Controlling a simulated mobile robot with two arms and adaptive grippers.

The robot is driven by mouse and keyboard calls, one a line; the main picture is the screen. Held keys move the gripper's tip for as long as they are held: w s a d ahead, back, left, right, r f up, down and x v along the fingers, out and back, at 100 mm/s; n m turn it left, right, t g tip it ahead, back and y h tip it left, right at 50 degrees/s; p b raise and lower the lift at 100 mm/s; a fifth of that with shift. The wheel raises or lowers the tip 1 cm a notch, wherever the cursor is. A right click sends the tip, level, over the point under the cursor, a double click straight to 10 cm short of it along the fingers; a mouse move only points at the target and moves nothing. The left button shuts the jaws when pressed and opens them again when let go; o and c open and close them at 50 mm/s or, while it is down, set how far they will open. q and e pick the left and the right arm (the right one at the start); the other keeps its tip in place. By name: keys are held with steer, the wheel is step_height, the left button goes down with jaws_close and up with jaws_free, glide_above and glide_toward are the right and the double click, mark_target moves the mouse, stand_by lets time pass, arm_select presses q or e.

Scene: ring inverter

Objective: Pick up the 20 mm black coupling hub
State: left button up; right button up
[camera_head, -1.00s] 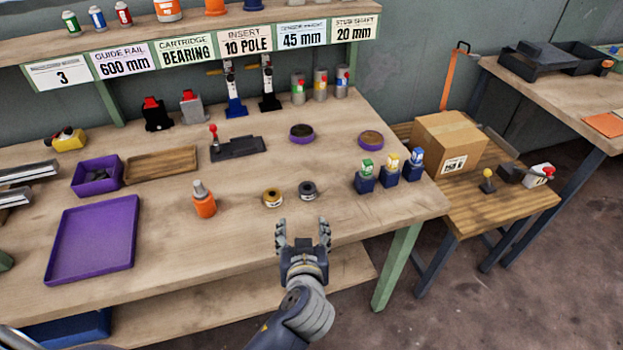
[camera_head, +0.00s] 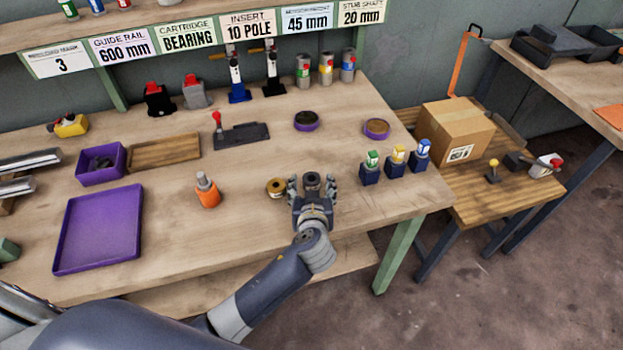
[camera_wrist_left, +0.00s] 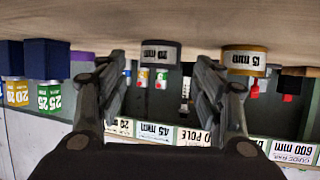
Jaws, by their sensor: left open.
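The black coupling hub (camera_head: 312,181) stands on the wooden bench near its front edge. In the left wrist view, which is upside down, the hub (camera_wrist_left: 161,53) shows a label that appears to read 20. My left gripper (camera_head: 312,186) is open, with one finger on each side of the hub. In the left wrist view the gripper (camera_wrist_left: 160,62) has a gap between each finger and the hub; it is empty. How far the hub sits between the fingers is hard to tell. My right gripper is not in view.
A brass-coloured hub (camera_head: 276,187), labelled 15 mm in the wrist view (camera_wrist_left: 245,62), stands close to the left finger. An orange bottle (camera_head: 207,191) is further left. Blue blocks with coloured tops (camera_head: 396,163) stand to the right. A purple tray (camera_head: 98,230) lies at left.

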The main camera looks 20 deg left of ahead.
arm_select(q)
steer(key=shift+x, duration=1.2)
steer(key=c, duration=1.3)
steer(key=shift+o, duration=0.2)
steer(key=shift+r, duration=0.2)
